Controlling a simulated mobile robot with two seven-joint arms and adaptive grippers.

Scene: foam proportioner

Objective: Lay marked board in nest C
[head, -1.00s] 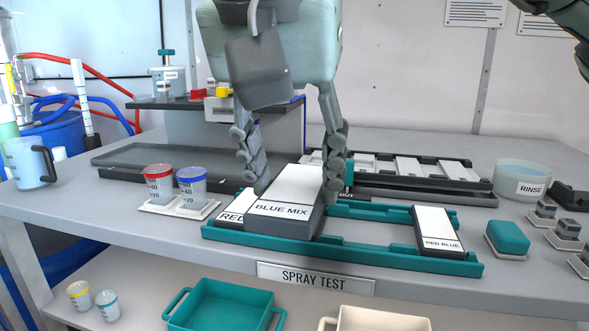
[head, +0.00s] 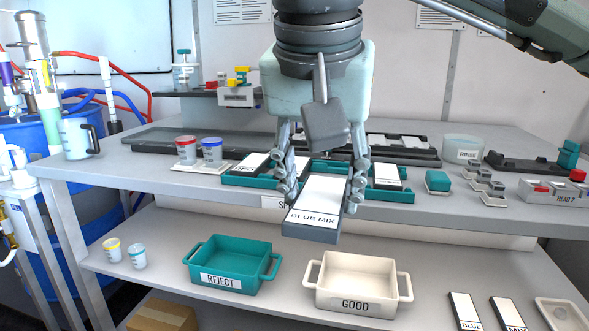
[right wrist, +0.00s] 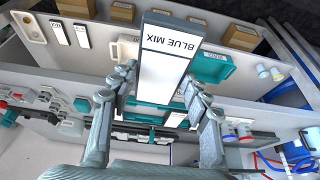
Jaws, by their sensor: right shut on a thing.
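My right gripper (head: 320,198) is shut on the grey board with a white face marked BLUE MIX (head: 313,218). The board is held tilted in front of the bench edge, above the lower shelf. In the right wrist view the board (right wrist: 166,65) lies between the fingers (right wrist: 165,100). Behind it on the bench is a teal rack (head: 262,181), partly hidden by the board and fingers. It holds a white board (head: 250,163) at left and another (head: 388,175) at right. No letter C can be read on any nest. My left gripper is not in view.
A teal REJECT bin (head: 232,258) and a cream GOOD bin (head: 352,278) stand on the lower shelf below the held board. Red (head: 186,150) and blue (head: 212,150) cups stand left of the rack. Small blocks and a RINSE tub (head: 463,148) are at right.

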